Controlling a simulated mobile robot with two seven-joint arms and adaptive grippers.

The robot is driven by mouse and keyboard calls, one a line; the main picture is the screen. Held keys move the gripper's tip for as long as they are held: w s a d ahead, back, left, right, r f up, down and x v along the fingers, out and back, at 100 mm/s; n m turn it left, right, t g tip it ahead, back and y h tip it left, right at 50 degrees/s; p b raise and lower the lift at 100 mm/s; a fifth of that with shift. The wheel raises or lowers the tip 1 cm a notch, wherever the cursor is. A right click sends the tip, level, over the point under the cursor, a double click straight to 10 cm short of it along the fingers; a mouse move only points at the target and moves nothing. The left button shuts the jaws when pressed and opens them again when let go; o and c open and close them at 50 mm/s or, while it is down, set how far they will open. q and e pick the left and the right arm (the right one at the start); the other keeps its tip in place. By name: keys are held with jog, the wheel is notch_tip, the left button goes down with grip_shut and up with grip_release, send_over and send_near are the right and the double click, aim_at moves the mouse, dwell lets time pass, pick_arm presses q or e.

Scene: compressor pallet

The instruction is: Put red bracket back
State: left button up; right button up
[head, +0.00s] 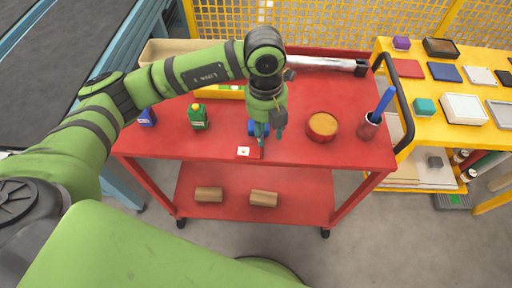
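My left gripper (264,134) reaches down over the front part of the red cart's top shelf (190,148), its fingers pointing at the shelf. A small red piece with a white label (244,152) lies at the shelf's front edge, just below and left of the fingertips. It may be the red bracket, but red on red hides its outline. I cannot tell whether the fingers touch it or how far apart they are. A blue object (252,128) is partly hidden behind the fingers. My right gripper is not in view.
On the cart stand a green bottle (198,118), a blue bottle (147,117), a round orange-topped container (322,126) and a cup with a blue tool (370,125). Two brown blocks lie on the lower shelf. A yellow table (412,103) with several small items stands at right.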

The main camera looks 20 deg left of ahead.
aim_at(249, 147)
pick_arm(q)
jog(key=shift+w+a+y, duration=0.2)
jog(key=shift+a+y, duration=0.2)
jog(key=shift+a, duration=0.35)
notch_tip(249, 147, down, 6)
jog(key=p, duration=0.3)
jog(key=shift+a, duration=0.15)
jog(key=shift+f, duration=0.45)
grip_shut()
